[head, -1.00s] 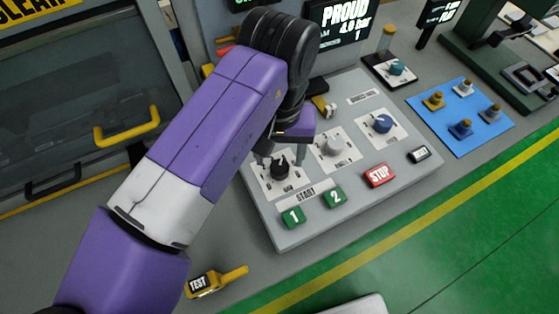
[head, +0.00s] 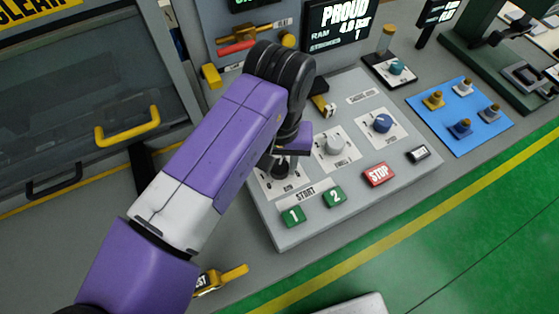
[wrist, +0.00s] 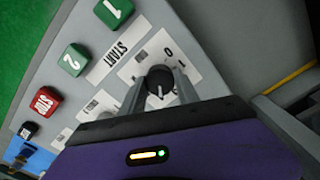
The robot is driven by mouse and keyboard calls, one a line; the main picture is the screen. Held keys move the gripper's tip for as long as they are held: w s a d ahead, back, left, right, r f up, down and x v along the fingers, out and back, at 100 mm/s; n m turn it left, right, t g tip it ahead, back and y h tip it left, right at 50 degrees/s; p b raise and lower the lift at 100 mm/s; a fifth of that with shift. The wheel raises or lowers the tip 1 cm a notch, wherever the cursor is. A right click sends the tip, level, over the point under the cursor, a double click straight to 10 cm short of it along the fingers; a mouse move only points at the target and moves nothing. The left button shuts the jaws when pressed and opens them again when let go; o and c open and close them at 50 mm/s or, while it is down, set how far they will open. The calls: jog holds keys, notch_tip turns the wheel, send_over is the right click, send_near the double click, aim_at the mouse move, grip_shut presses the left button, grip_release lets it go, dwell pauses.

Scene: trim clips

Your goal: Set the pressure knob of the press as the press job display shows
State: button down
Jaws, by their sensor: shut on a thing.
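The grey control panel (head: 405,195) carries a black knob (head: 281,172), a grey knob (head: 335,144) and a blue knob (head: 382,123), each on a white scale plate. Their labels are too small to read. My gripper (wrist: 160,88) is shut on the black knob (wrist: 159,76), one finger on each side. In the head view my wrist partly covers this knob and its scale. The wrist view shows a pale pointer mark on it and "0" and "1" nearby.
Green buttons 1 (head: 293,216) and 2 (head: 334,196) and a red STOP button (head: 379,174) stand in front of the knobs. A teal knob (head: 396,68) sits behind right. A blue mat (head: 461,113) with small pegs lies at right. A yellow-handled TEST item (head: 234,274) lies at front.

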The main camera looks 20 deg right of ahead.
aim_at(280, 166)
jog(key=shift+r+m, duration=0.1)
jog(key=shift+m, duration=0.3)
jog(key=m, duration=0.2)
jog(key=shift+m, duration=2.4)
jog(key=c, duration=0.9)
grip_release()
jog(key=shift+r, duration=3.9)
